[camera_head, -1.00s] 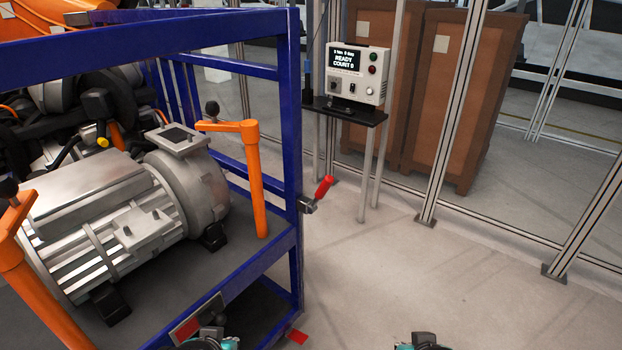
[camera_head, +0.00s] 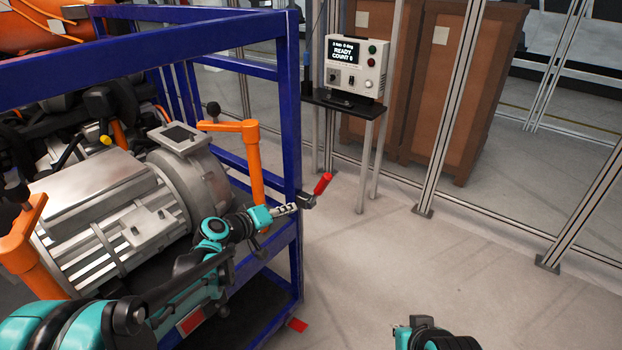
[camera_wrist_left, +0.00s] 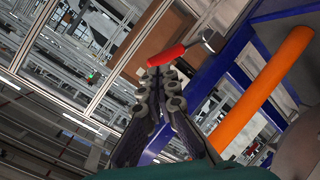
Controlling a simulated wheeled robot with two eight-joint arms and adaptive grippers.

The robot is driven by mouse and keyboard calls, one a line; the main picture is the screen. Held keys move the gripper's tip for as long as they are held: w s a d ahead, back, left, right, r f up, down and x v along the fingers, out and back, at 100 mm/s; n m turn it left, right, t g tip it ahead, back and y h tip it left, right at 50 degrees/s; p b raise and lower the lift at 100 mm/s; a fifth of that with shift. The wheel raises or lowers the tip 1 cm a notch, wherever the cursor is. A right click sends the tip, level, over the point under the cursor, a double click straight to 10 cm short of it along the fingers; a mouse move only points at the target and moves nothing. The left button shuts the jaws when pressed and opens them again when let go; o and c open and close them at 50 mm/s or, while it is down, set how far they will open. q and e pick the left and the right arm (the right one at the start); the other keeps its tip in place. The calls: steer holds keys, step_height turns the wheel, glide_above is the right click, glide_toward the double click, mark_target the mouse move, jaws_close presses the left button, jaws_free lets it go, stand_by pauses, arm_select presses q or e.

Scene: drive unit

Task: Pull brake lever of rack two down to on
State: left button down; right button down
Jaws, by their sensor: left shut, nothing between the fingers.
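The brake lever (camera_head: 322,184) has a red grip and a grey metal base on the blue rack's (camera_head: 291,130) right front post. Its grip tilts up and to the right. My left gripper (camera_head: 296,207) is shut and empty, its tips close to the lever's base in the head view. In the left wrist view, the closed fingers (camera_wrist_left: 159,75) point at the near end of the red grip (camera_wrist_left: 166,56); I cannot tell whether they touch. Part of my right arm shows at the bottom edge of the head view; its fingertips cannot be made out.
A grey motor (camera_head: 110,215) and orange posts (camera_head: 254,165) stand on the rack, close to my left arm. A control box (camera_head: 356,68) reads READY, COUNT 0. Brown crates (camera_head: 455,80) stand behind fence posts.

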mark_target(320, 190)
arm_select(q)
steer(key=w+a+f+n+t+h+p, duration=0.1)
steer(key=w+a+f+n+t, duration=0.1)
steer(key=w, duration=0.8)
steer(key=shift+w+a+f+n+t+h, duration=0.2)
steer(key=shift+a+n+t+h, duration=0.35)
steer(key=shift+t, duration=0.45)
steer(key=shift+w+a, duration=0.1)
steer(key=w+d+f+b, duration=0.1)
steer(key=w+d+b, duration=0.1)
steer(key=w+d, duration=0.5)
steer(key=shift+d+f+b, duration=0.25)
steer(key=shift+d+b, duration=0.1)
steer(key=shift+d, duration=0.75)
steer(key=shift+s+d, duration=0.1)
